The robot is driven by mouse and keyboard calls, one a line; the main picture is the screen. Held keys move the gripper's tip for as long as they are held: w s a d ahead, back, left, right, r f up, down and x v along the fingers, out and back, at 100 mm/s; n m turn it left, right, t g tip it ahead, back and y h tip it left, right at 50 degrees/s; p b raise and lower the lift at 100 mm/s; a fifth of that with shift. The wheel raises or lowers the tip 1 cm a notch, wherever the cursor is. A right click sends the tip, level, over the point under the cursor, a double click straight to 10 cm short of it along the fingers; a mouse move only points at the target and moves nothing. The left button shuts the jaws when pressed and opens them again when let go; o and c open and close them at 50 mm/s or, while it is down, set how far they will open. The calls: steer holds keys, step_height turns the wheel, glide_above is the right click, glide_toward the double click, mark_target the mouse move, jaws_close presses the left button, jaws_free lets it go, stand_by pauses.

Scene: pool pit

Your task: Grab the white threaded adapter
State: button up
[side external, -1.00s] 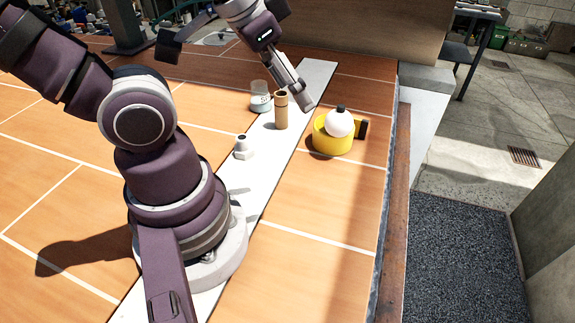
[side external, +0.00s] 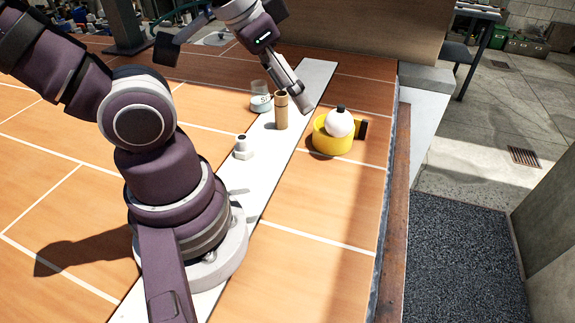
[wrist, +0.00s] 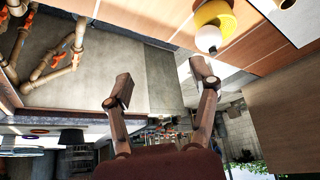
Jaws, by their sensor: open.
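The white threaded adapter (side external: 243,148) stands on the white strip of the floor, close to my arm's base, in the side view. It is a small white fitting with a wider base and a narrower, dark-topped neck. I do not make it out in the wrist view. My gripper (side external: 306,105) is above the far part of the strip, up and to the right of the adapter and well apart from it. In the wrist view my gripper (wrist: 160,85) has its two fingers spread wide with nothing between them.
A tan cylinder (side external: 281,111) and a clear jar with a pale base (side external: 261,103) stand beyond the adapter. A yellow ring-shaped holder (side external: 331,144) with a white ball (side external: 339,123) is to the right. The tiled surface ends at a wooden edge (side external: 394,215) on the right.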

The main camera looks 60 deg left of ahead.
steer(key=n+g, duration=0.6)
steer(key=n, duration=1.2)
glide_toward(242, 137)
steer(key=shift+s+d+f, duration=0.15)
steer(key=shift+s+d, duration=0.05)
steer(key=shift+d, duration=0.05)
steer(key=f, duration=1)
steer(key=shift+a+f, duration=0.15)
steer(key=shift+a, duration=0.05)
jaws_close()
